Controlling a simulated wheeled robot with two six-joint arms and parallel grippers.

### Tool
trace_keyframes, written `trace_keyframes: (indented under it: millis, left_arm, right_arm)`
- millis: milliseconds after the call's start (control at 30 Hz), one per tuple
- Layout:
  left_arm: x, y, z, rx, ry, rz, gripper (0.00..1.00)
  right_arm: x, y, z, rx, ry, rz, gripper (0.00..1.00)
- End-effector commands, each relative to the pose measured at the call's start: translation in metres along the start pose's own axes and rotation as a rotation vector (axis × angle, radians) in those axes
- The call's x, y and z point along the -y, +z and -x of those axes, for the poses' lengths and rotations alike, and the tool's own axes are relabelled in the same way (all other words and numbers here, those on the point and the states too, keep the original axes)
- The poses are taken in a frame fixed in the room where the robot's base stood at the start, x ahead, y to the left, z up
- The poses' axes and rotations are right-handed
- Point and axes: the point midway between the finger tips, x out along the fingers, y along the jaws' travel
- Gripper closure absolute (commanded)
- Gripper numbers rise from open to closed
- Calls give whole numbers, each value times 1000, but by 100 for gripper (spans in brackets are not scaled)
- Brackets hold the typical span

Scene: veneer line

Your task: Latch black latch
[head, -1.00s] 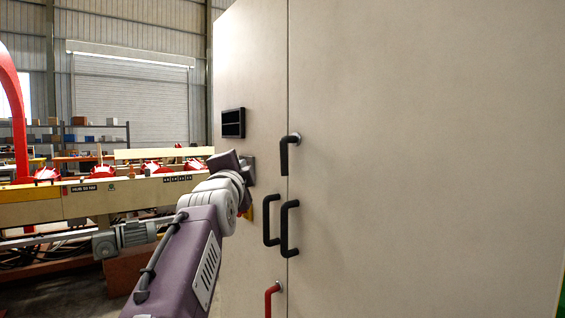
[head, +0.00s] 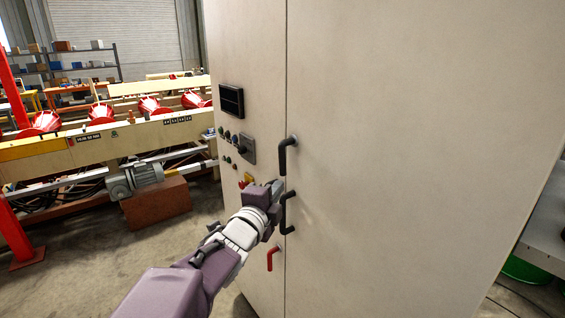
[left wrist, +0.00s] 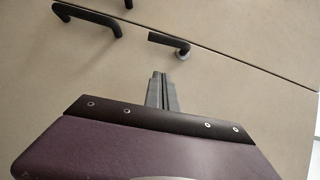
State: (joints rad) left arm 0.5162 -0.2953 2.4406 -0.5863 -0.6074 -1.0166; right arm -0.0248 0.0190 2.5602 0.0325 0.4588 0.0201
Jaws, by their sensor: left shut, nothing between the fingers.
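The black latch (head: 283,157) is a bent lever beside the seam between the two cabinet doors. Its pivot is at the upper right and its arm hangs down. In the left wrist view the latch (left wrist: 169,41) shows above the fingertips, apart from them. My left gripper (head: 277,187) is shut and empty, just below the latch's lower end and in front of the door handles. The closed fingers also show in the left wrist view (left wrist: 158,78). The right gripper is not in view.
A black door handle (head: 287,213) is partly visible behind my gripper; the other is mostly hidden. A red lever (head: 271,259) hangs lower down.

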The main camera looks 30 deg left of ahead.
Motion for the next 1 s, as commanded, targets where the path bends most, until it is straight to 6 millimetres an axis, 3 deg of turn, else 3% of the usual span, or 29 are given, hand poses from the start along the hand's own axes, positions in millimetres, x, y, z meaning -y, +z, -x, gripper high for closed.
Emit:
trace_keyframes:
  millis: [133, 500, 700, 1000]
  left_arm:
    - [-4, -1, -25, -3, 1, 1, 100]
    - [3, 6, -102, 3, 4, 0, 100]
    - [2, 24, -119, 2, 2, 0, 100]
    - [-1, 28, -123, 1, 0, 1, 100]
  right_arm:
    - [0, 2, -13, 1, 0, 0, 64]
    - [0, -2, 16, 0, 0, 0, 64]
    - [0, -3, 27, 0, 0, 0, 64]
    - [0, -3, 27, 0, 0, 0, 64]
